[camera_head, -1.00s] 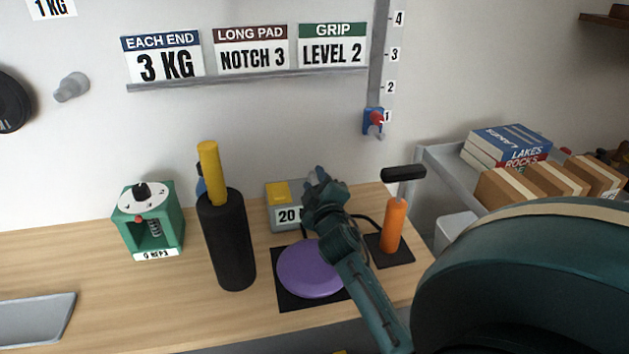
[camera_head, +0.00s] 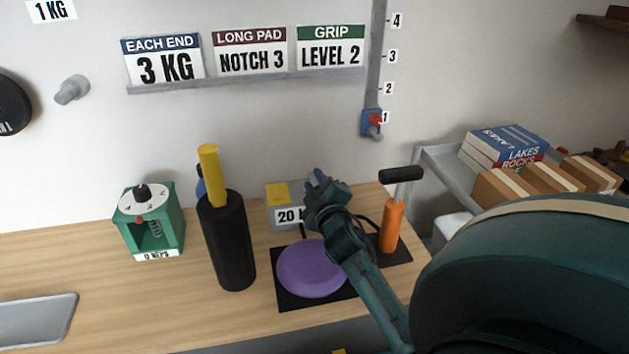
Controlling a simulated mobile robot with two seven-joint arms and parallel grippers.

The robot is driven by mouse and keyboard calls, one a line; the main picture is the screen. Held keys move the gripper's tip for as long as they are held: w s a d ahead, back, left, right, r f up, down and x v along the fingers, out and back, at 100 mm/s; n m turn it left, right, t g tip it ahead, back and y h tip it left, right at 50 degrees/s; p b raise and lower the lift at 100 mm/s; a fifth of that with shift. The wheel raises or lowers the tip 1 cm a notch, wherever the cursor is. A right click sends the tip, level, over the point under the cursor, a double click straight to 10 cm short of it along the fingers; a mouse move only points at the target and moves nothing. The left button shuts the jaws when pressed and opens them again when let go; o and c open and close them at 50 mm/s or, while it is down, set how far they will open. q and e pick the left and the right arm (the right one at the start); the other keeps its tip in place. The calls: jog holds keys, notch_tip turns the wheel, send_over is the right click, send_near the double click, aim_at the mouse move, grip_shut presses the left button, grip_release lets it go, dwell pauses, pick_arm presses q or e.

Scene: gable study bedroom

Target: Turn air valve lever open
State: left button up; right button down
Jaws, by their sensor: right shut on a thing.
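My right gripper (camera_head: 322,180) is at the front right of a grey box (camera_head: 283,217) with a yellow top patch and a label starting with "20". It is shut on what I take to be the air valve lever. The hand hides the lever, so its angle cannot be told. A purple disc (camera_head: 308,270) lies on a black mat below the wrist. An orange pump (camera_head: 390,227) with a black handle stands to the right, with a dark hose near it. My left gripper is not in view.
A black cylinder (camera_head: 227,245) with a yellow top stands left of the mat. A green device (camera_head: 148,222) with a dial stands further left. A grey tray (camera_head: 35,318) lies at the left edge. Books and boxes (camera_head: 530,178) fill a cart at the right.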

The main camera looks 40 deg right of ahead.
jog(key=shift+d+r+n+t+y+p, duration=0.3)
jog(key=shift+r+n+y+p, duration=0.2)
jog(key=shift+y+p, duration=0.2)
jog(key=shift+s+d+f+n+y+p, duration=0.1)
jog(key=shift+f+n+y+p, duration=0.05)
jog(key=shift+n+y+p, duration=0.4)
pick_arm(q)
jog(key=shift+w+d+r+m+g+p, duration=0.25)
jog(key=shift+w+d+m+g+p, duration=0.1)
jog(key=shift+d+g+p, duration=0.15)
pick_arm(e)
jog(key=shift+d+f+n+t+y, duration=0.15)
jog(key=shift+d+n+t+y, duration=0.2)
jog(key=shift+y, duration=0.45)
jog(key=shift+f+n+t+y, duration=0.15)
jog(key=shift+n+y, duration=0.25)
jog(key=shift+y, duration=0.35)
jog(key=c, duration=1.4)
grip_release()
jog(key=shift+c, duration=0.2)
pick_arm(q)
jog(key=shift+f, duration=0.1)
pick_arm(e)
jog(key=shift+a, duration=0.1)
